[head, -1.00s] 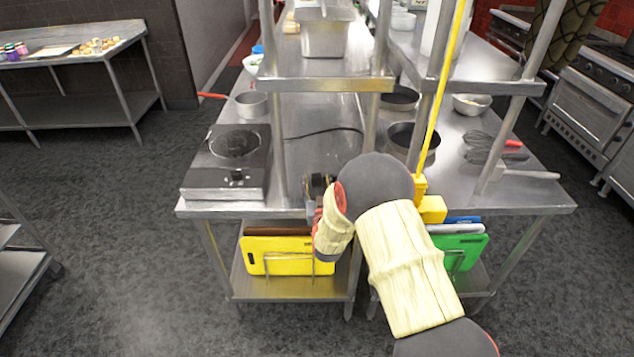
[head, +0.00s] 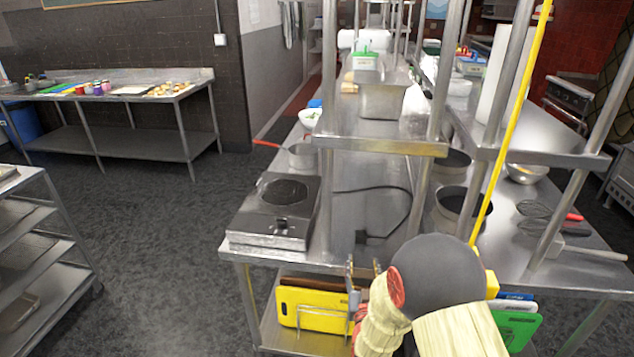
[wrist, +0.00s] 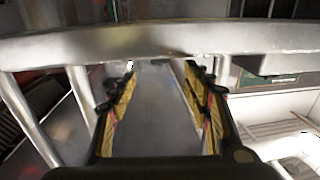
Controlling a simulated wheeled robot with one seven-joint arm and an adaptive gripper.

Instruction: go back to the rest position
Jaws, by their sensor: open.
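My gripper (head: 363,268) is at the front edge of the steel table (head: 340,225), seen from behind in the head view. My arm, in a cream sleeve with dark grey joints, hides part of it. In the wrist view the two yellow-and-black fingers of my gripper (wrist: 160,85) stand apart, with nothing held between them. A steel bar (wrist: 150,40) crosses the wrist view above the fingertips.
A hot plate (head: 275,210) stands on the table to the left of my gripper. A yellow cutting board (head: 310,308) is in a rack below. Shelf posts (head: 325,130) and a steel shelf edge (head: 385,147) rise ahead. Floor (head: 160,220) at left is clear.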

